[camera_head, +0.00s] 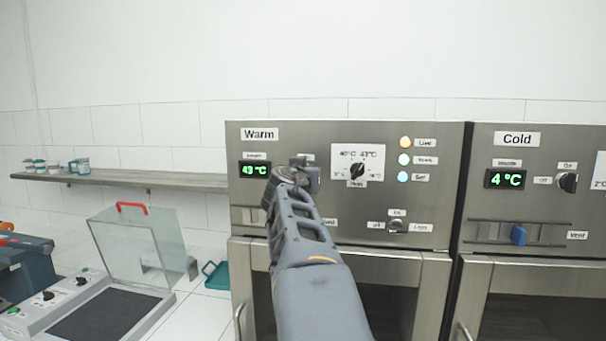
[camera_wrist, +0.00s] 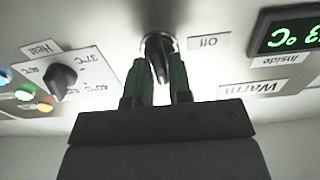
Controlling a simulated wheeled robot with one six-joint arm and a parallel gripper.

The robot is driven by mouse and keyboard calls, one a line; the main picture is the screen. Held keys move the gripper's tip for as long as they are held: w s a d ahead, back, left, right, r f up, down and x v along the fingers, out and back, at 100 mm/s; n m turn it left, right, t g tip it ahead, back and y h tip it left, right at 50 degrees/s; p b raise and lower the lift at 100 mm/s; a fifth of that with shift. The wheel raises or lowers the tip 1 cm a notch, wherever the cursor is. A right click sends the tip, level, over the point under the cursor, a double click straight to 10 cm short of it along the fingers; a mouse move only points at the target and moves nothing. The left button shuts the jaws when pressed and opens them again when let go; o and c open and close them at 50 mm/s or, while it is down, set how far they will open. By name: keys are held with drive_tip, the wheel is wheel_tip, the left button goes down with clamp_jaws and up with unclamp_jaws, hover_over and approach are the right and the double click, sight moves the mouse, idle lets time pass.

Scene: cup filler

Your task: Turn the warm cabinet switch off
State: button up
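The warm cabinet (camera_head: 345,226) has a green display (camera_head: 254,169) reading 43 °C. In the wrist view, which is upside down, its black switch knob (camera_wrist: 158,47) sits on the panel beside an "Off" label (camera_wrist: 209,42). The knob's handle points down in that view, with the label to its right. My gripper (camera_wrist: 160,66) has its two green fingers close on either side of the knob, with no clear gap at the tips. In the head view my gripper (camera_head: 297,165) is against the panel right of the display, and my arm hides the knob.
A heat dial (camera_head: 357,171), colored lamps (camera_head: 404,159) and a lower knob (camera_head: 397,226) are to the right on the same panel. The cold cabinet (camera_head: 488,252) stands further right. A shelf (camera_head: 150,180) with small cups and an open-lidded device (camera_head: 100,315) are at left.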

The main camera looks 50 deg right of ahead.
clamp_jaws()
drive_tip(key=shift+w+a+f+n+b, duration=0.15)
drive_tip(key=shift+n+b, duration=0.55)
drive_tip(key=shift+n, duration=3.75)
drive_tip(key=shift+w+d+f+n+b, duration=0.1)
drive_tip(key=shift+n+b, duration=0.6)
drive_tip(key=shift+n, duration=3.75)
drive_tip(key=shift+o, duration=2)
unclamp_jaws()
